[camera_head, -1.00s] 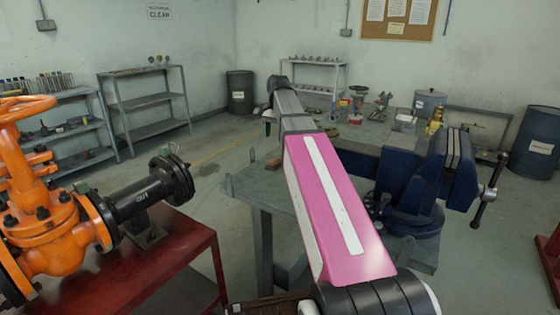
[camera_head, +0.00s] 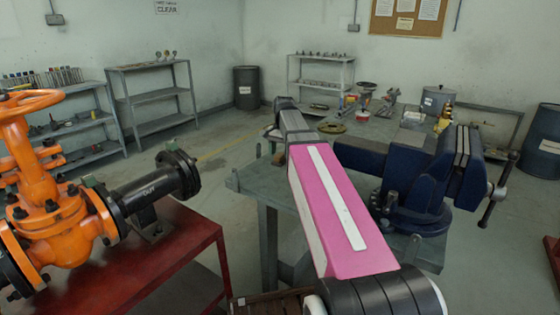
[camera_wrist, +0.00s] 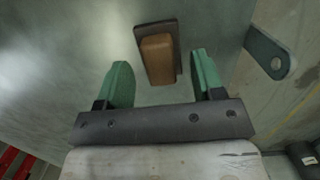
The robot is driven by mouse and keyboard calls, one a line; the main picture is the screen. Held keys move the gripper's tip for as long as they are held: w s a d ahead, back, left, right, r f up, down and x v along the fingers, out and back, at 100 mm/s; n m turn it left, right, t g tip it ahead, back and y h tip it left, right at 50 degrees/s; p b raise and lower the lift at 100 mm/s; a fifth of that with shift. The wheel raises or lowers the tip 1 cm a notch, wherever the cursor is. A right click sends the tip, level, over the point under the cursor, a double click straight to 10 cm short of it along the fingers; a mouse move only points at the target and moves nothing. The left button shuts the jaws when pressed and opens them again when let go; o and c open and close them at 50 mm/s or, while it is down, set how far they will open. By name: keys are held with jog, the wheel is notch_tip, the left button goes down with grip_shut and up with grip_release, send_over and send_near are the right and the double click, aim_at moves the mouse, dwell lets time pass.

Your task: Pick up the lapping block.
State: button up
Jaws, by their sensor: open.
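The lapping block (camera_wrist: 158,58), a brown bar on a dark, wider plate, lies on the grey bench top in the wrist view. My gripper (camera_wrist: 163,72) is open, with one green finger to the left of the block and one to the right. The block's near end reaches between the fingertips in the picture; I see no contact. Its far end lies beyond them. In the head view a small brown part of the block (camera_head: 279,159) shows beside my arm, which hides most of the gripper.
A blue vise (camera_head: 425,185) stands on the workbench (camera_head: 250,180) right of my arm. A metal lug (camera_wrist: 268,52) juts at the bench edge. An orange gate valve (camera_head: 60,215) sits on a red stand (camera_head: 180,240) at left. Cans and tools crowd the bench's far end.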

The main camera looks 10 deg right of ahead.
jog(key=shift+s+f, duration=0.1)
jog(key=shift+f, duration=0.7)
jog(key=c, duration=0.9)
jog(key=shift+r, duration=0.2)
jog(key=shift+r, duration=0.55)
notch_tip(320, 180, up, 2)
jog(key=shift+r, duration=0.15)
jog(key=s+a+r, duration=0.5)
jog(key=s+r, duration=0.2)
jog(key=s, duration=0.3)
jog(key=shift+a+r, duration=0.15)
jog(key=shift+a, duration=0.25)
jog(key=shift+s, duration=0.1)
